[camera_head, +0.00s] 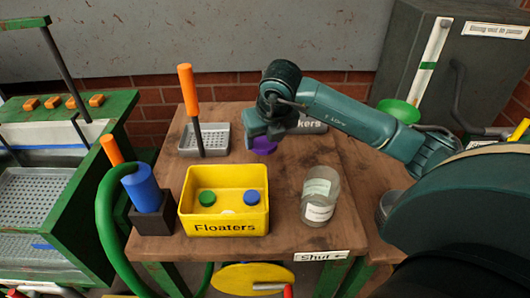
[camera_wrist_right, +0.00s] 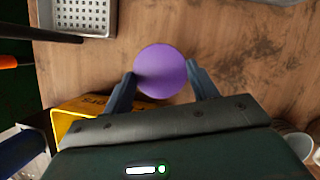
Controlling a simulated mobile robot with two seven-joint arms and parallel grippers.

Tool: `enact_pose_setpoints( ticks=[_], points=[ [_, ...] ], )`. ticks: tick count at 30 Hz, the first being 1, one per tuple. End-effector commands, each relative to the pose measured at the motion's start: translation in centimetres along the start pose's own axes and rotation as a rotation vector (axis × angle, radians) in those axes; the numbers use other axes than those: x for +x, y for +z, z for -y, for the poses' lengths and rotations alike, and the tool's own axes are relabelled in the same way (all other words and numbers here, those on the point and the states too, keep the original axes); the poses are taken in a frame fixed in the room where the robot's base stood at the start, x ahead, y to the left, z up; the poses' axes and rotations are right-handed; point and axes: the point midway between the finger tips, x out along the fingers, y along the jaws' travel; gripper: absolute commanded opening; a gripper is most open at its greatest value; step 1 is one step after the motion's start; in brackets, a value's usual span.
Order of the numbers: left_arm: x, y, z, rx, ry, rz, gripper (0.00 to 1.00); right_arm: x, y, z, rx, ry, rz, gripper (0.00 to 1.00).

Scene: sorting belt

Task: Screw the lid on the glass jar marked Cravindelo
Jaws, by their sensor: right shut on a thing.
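My right gripper (camera_head: 262,136) is above the back middle of the wooden table, pointing down. It is shut on a round purple lid (camera_head: 264,146); the lid also shows between the two fingers in the right wrist view (camera_wrist_right: 160,71). A clear glass jar (camera_head: 320,190) with white labels stands upright and open near the table's right front. The writing on it is too small to read. The gripper and lid are behind and left of this jar, apart from it. My left gripper is not in view.
A yellow bin (camera_head: 224,228) marked Floaters holds a green and a blue lid and a whitish thing. A grey perforated tray (camera_head: 215,138) and an orange-handled tool (camera_head: 188,90) are behind it. Bare table (camera_head: 285,180) lies between bin and jar.

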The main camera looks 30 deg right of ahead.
Motion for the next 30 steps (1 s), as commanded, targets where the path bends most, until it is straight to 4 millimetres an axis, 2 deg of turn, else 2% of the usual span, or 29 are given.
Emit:
enact_pose_setpoints(
  ticks=[3,6,17,20,22,26,29,30],
  points=[
    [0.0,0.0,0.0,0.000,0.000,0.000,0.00,-1.8,0.8,0.0,0.001,-0.001,0.002,0.38],
    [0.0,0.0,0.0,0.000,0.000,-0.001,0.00,-2.6,1.1,0.0,0.001,-0.001,0.002,0.38],
    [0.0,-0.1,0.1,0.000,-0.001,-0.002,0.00,-2.9,1.2,0.0,0.001,-0.001,-0.001,0.38],
    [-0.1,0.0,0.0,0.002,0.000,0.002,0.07,-3.1,1.3,0.0,0.001,-0.001,0.000,0.38],
    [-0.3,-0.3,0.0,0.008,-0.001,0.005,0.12,-3.9,1.7,0.0,0.001,0.000,0.002,0.38],
    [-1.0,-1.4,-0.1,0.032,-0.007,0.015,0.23,-7.2,3.1,0.0,0.001,0.000,0.005,0.38],
    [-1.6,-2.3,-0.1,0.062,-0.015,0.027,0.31,-10.4,4.4,0.0,0.001,0.001,0.006,0.38],
    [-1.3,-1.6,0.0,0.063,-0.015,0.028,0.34,-9.7,4.0,0.0,0.000,-0.001,-0.002,0.38]
  ],
)
